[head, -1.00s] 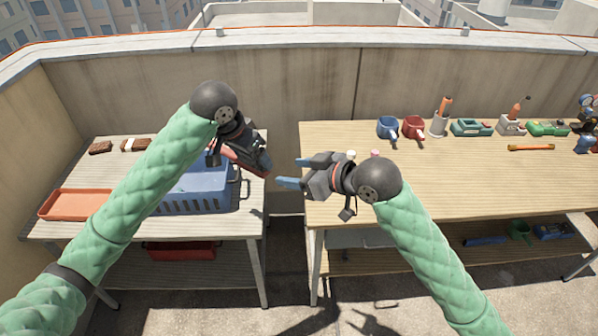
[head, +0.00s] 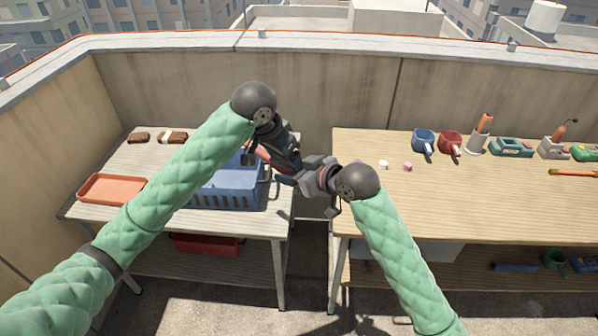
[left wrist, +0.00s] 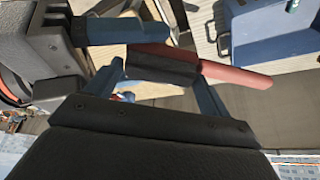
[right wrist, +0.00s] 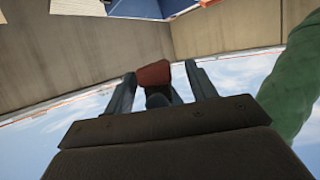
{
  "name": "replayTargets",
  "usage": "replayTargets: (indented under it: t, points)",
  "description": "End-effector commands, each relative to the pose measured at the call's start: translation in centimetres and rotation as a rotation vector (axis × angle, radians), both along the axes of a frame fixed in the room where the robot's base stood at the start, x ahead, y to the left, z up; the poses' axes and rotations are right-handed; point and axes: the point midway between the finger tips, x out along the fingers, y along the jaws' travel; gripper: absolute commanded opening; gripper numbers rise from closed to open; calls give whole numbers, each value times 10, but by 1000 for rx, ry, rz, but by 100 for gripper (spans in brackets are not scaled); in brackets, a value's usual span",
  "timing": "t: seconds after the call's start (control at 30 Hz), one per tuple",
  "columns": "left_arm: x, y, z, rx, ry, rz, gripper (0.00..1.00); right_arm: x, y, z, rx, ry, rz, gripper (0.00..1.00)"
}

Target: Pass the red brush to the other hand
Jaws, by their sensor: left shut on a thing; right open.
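The red brush (left wrist: 238,76) is held in my left gripper (left wrist: 157,66), whose blue fingers are shut on its dark middle part. A red part of the brush (head: 262,152) shows beside the left gripper in the head view, mostly hidden by the jaws. My right gripper (head: 285,180) is open and close to the left gripper, in front of the gap between the tables. In the right wrist view the brush's red end (right wrist: 153,73) appears between the open right fingers (right wrist: 162,78). I cannot tell how deep it sits between them.
A blue basket (head: 228,195) and an orange tray (head: 112,188) stand on the left table (head: 85,210). The right table (head: 470,215) holds a blue mug (head: 423,140), a red mug (head: 450,143) and several tools along its back. Its front is clear.

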Motion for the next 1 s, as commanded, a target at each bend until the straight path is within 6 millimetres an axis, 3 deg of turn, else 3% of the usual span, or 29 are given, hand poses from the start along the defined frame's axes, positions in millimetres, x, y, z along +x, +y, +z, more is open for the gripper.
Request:
replayTargets:
  t: [0.2,0.47,0.5,0.53,0.63,1.0]
  points:
    - [0,0,0,0,0,0,58,0,0,0,0,0,0,56]
    - [0,0,0,-1,-1,0,58,0,1,0,0,0,1,7]
    - [0,0,0,-1,-1,0,58,-1,1,0,0,1,2,7]
    - [0,0,0,-1,-1,0,83,-1,1,0,0,1,2,7]
    - [0,0,0,-1,-1,0,100,-1,1,0,1,0,2,7]
    - [0,-1,0,-2,0,-2,100,-1,1,0,1,0,2,7]
